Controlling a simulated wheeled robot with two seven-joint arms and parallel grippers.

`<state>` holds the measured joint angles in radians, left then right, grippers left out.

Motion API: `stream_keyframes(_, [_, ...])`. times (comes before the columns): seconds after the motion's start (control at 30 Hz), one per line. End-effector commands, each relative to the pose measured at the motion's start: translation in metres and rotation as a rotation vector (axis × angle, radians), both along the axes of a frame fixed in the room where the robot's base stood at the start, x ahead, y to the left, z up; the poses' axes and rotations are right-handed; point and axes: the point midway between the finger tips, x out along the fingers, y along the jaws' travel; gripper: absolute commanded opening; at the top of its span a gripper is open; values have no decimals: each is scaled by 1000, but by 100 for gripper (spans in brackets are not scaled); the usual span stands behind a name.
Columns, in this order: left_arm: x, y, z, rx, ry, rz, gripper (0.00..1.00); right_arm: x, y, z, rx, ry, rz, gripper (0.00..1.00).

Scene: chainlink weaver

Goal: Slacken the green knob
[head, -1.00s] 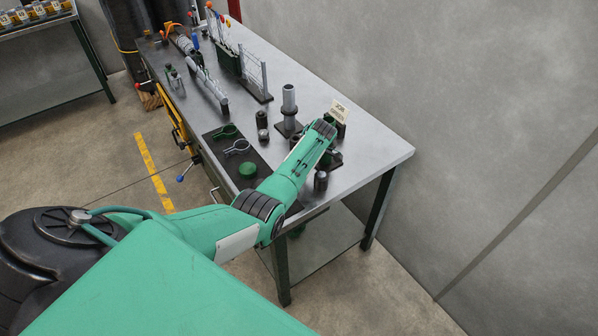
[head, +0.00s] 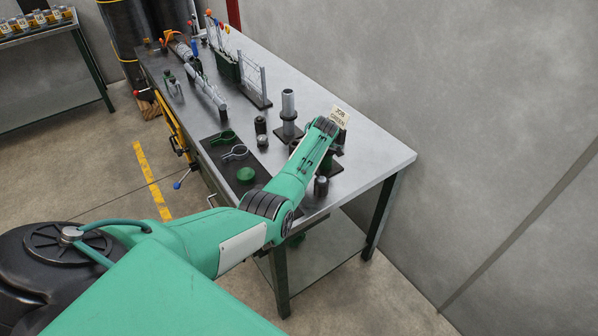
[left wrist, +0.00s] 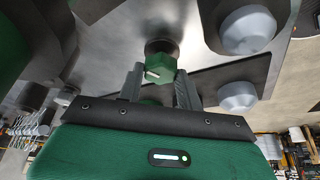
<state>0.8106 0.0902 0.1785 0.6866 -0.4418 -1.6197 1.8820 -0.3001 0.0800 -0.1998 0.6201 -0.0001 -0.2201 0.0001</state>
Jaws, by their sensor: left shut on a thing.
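In the left wrist view, the green knob (left wrist: 161,66) is a small faceted piece with a pale pointer mark, on a dark round base. My left gripper (left wrist: 160,80) has one finger on each side of it and is shut on it. In the head view, my green left arm reaches over the workbench (head: 370,160) near its right end. The arm hides the knob and the fingers there. A small card (head: 340,115) reading "JOB" and "GREEN" stands just behind the arm's end. My right gripper is in neither view.
Pale rounded knobs (left wrist: 247,30) sit close beside the fingers in the left wrist view. In the head view, a grey post (head: 288,104) and dark cylinders (head: 321,186) stand near the arm. A green disc (head: 245,174) lies on a dark mat. The bench's right corner is clear.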

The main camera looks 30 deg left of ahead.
Motion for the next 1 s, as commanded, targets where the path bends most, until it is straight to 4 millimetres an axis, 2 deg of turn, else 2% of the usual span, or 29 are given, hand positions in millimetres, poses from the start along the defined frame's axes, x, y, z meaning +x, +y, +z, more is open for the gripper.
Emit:
stream_keyframes(0.1, [0,1,1,2,-1,0,13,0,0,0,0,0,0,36])
stream_keyframes(0.13, [0,1,1,2,-1,0,38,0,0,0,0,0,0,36])
stream_keyframes(0.23, [0,1,1,2,-1,-1,57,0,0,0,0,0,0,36])
stream_keyframes(0.53, [0,0,1,0,0,-1,57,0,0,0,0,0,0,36])
stream_keyframes(0.67, [3,-4,9,0,-2,-2,57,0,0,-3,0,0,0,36])
stream_keyframes(0.77, [6,-9,23,0,-6,-1,57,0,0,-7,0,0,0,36])
stream_keyframes(1.0, [16,-28,74,0,-5,-2,57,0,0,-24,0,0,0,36])
